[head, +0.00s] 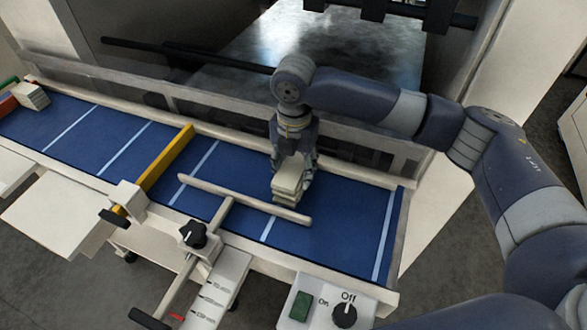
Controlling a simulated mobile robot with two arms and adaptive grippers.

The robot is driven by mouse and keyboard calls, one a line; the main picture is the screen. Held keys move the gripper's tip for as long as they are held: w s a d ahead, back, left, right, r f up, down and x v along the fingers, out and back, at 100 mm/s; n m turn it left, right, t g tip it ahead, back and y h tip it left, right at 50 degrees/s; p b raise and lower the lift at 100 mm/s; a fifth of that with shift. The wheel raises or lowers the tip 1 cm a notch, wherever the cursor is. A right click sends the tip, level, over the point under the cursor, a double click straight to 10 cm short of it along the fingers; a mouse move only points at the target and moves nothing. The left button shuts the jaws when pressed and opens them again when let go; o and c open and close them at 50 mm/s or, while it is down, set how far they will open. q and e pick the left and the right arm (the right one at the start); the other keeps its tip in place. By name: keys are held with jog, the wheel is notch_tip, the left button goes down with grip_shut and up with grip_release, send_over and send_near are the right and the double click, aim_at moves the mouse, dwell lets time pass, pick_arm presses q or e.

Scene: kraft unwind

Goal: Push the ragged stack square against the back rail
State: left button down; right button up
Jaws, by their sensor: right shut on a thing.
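The ragged stack (287,191) is a small pile of cream, flat pieces on the blue belt, its layers slightly out of line. My right gripper (291,164) points down over it and is shut on its upper part. The gripper hides some of the stack's far side. The back rail (235,140) is the pale wall along the belt's far edge. A gap of blue belt seems to lie between it and the stack, though the gripper covers part of this. My left gripper is not in view.
A pale bar (245,200) on a clamped rod lies just in front of the stack. A yellow divider (170,160) crosses the blue belt (340,225) to the left. Small blocks (31,96) sit at the far left end. An On/Off panel (330,308) is at the front.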

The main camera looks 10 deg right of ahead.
jog(key=shift+w+d, duration=0.45)
jog(key=shift+w, duration=0.15)
dwell(0.4)
jog(key=shift+w+d+r, duration=0.1)
jog(key=shift+w+r, duration=0.05)
dwell(1.3)
jog(key=shift+s+f+p, duration=0.2)
jog(key=shift+p, duration=0.55)
jog(key=o, duration=1.2)
jog(key=shift+c, duration=0.2)
notch_tip(320, 180, up, 12)
